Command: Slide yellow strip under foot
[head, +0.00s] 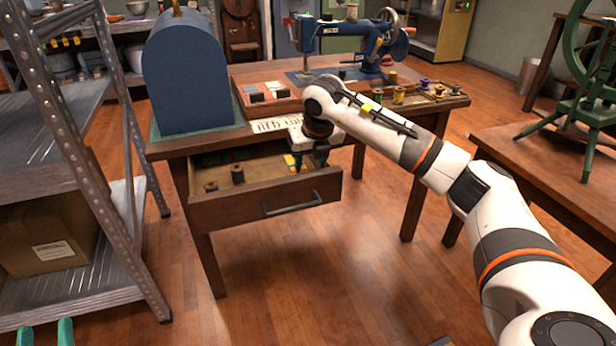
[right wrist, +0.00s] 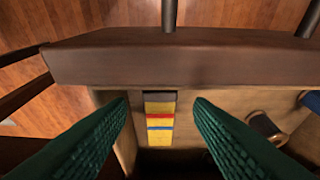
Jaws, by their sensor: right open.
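The yellow strip (right wrist: 159,139) has a red and a blue band and a dark end. It lies in the open drawer (head: 262,207). In the right wrist view it lies between the two spread fingers of my right gripper (right wrist: 160,122), with a gap on each side. In the head view that gripper (head: 309,163) reaches down into the drawer, and a bit of yellow (head: 290,160) shows beside it. The blue sewing machine (head: 350,38) stands at the back of the table; its foot is too small to make out. My left gripper (head: 45,334) is open and empty at the bottom left.
The drawer also holds thread spools (head: 237,174). A blue domed case (head: 184,75) stands on the table's left, and a tray of spools (head: 420,92) on its right. A metal shelf (head: 90,150) stands at left; a spinning wheel (head: 590,90) at right.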

